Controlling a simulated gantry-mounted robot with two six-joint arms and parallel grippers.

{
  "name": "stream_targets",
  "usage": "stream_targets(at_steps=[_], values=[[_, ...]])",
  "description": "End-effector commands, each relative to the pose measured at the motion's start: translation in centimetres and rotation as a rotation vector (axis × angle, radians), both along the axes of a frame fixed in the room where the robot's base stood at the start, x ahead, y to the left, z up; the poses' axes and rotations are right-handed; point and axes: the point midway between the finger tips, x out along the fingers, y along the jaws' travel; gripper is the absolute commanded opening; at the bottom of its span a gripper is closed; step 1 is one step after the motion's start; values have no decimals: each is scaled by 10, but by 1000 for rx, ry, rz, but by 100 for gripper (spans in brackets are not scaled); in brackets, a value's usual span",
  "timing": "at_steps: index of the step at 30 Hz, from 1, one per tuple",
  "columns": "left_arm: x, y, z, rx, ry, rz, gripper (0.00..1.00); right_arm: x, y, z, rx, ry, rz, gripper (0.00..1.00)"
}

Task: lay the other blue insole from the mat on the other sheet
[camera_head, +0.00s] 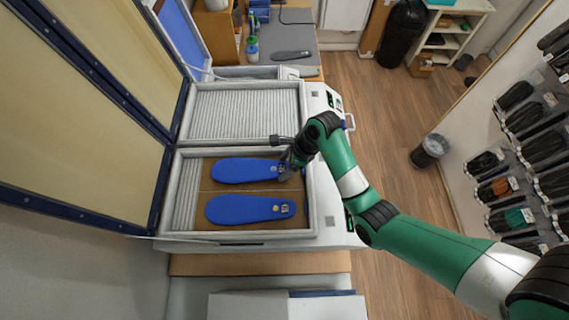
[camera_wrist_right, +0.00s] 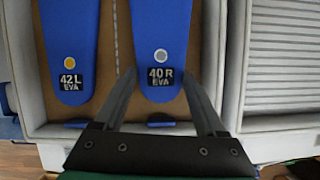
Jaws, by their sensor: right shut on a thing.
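A blue insole marked 40 R (camera_wrist_right: 161,30) is between the fingers of my right gripper (camera_head: 287,168), which is shut on it at the labelled end. In the head view this insole (camera_head: 245,170) is over the farther brown sheet (camera_head: 213,189); I cannot tell whether it touches it. The other blue insole, marked 42 L (camera_wrist_right: 70,30), lies flat on the nearer brown sheet (camera_head: 285,222); it also shows in the head view (camera_head: 243,209). Both lie side by side, labels toward the right. My left gripper is out of both views.
The sheets lie in the near bay of a white machine (camera_head: 320,215). Its far bay has bare ribbed slats (camera_head: 245,112). Raised framed covers (camera_head: 90,110) stand at left. A grey surface at the back holds a dark sole shape (camera_head: 291,55) and a bottle (camera_head: 252,48).

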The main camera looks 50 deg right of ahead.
Motion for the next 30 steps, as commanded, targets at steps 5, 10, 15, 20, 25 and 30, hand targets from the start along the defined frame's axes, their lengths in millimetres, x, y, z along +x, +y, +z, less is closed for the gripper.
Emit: stream_targets(at_steps=[5, 10, 15, 20, 25, 30], values=[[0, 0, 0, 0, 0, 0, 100, 0, 0, 0, 0, 0, 0, 21], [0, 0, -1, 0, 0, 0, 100, 0, 0, -2, 0, 0, 0, 21], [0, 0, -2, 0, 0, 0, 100, 0, 0, -5, 1, 1, 0, 21], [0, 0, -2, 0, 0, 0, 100, 0, 0, -8, 0, 2, -1, 21], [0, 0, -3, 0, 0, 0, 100, 0, 0, -9, 1, 1, -1, 21], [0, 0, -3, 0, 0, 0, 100, 0, 0, -9, 0, 0, 0, 21]])
